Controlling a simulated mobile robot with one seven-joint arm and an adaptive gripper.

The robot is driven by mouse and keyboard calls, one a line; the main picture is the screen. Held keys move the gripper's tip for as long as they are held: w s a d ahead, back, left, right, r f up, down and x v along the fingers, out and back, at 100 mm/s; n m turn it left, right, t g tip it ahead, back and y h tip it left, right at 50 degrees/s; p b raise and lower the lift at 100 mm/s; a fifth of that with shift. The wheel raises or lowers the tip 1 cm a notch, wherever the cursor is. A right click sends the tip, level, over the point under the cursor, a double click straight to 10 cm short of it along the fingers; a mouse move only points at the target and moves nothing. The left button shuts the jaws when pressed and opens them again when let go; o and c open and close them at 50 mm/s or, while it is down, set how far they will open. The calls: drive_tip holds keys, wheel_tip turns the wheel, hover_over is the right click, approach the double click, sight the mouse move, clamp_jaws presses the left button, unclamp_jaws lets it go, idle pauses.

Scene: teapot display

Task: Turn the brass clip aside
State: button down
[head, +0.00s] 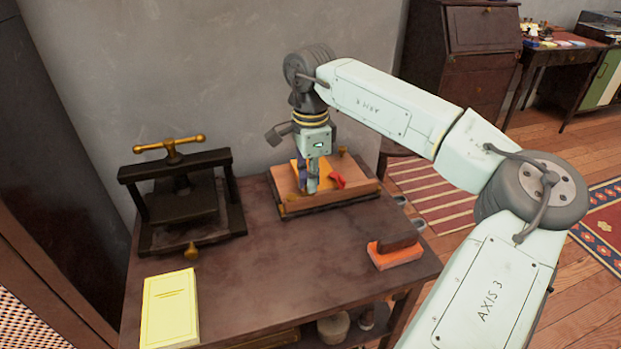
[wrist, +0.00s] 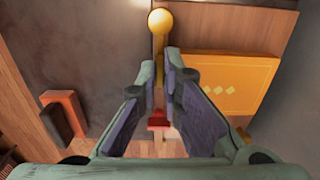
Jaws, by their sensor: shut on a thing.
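The brass clip (wrist: 160,22) has a round knob at the top of the wrist view, with a narrow stem running down between my fingers. My gripper (wrist: 161,72) is shut on this stem, just below the knob. The fingers hide part of the stem. A yellow plate (wrist: 228,82) with small pale diamonds lies right of the fingers on a wooden surface. In the head view my gripper (head: 313,190) is down at the wooden board (head: 352,192) on the table, and the clip is hard to make out there.
A red piece (head: 337,180) lies on the board beside my gripper. A dark press (head: 182,205) with a brass handle stands at the left. A yellow book (head: 170,310) lies at the front left, and an orange block with a brown top (head: 396,254) at the right. The table's middle is clear.

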drive_tip(key=c, duration=1.8)
unclamp_jaws()
drive_tip(key=shift+o, duration=0.2)
wheel_tip(320, 180, up, 12)
